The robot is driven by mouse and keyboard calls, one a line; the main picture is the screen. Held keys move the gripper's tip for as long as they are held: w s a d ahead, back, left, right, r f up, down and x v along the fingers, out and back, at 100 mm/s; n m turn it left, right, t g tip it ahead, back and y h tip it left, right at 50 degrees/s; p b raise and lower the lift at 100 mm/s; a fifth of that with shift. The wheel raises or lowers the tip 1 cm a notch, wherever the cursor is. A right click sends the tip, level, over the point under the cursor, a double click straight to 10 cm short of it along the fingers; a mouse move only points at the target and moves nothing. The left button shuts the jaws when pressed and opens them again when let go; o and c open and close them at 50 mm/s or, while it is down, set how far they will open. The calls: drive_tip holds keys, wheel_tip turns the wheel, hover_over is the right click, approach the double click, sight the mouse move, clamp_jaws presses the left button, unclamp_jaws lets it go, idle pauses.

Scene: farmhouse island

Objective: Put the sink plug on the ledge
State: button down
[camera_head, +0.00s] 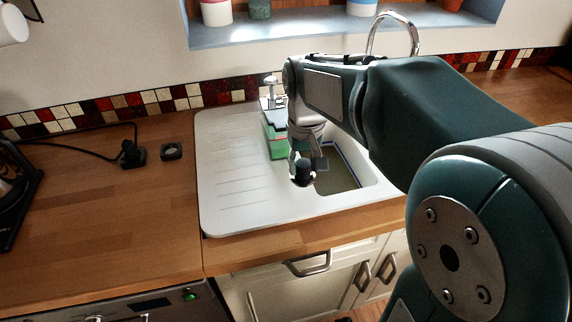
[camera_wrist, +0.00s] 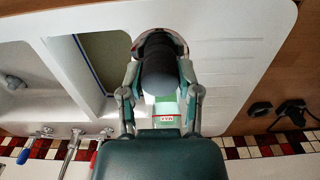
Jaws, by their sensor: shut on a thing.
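My gripper (camera_head: 304,168) is over the white sink, beside the basin opening. In the wrist view my gripper (camera_wrist: 160,88) has its fingers closed on either side of a dark, rounded piece, which I take to be the sink plug (camera_wrist: 158,65). A pale round rim shows around its far end; I cannot tell if this is part of the plug or of the sink. In the head view the dark plug (camera_head: 302,171) is small and partly hidden by the fingers. The blue-grey window ledge (camera_head: 270,28) runs along the wall behind the sink.
A green item (camera_head: 274,135) is on the sink just behind my gripper. A chrome tap (camera_head: 398,18) rises at the back. Pots (camera_head: 216,12) stand on the ledge, with bare room between them. A black plug and cord (camera_head: 132,153) lie on the counter at left.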

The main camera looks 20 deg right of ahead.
drive_tip(key=w+f, duration=0.6)
drive_tip(key=shift+w+a+f, duration=0.3)
drive_tip(key=shift+w+f, duration=0.05)
drive_tip(key=shift+f, duration=1.5)
drive_tip(key=shift+f, duration=0.1)
drive_tip(key=shift+c, duration=1.5)
unclamp_jaws()
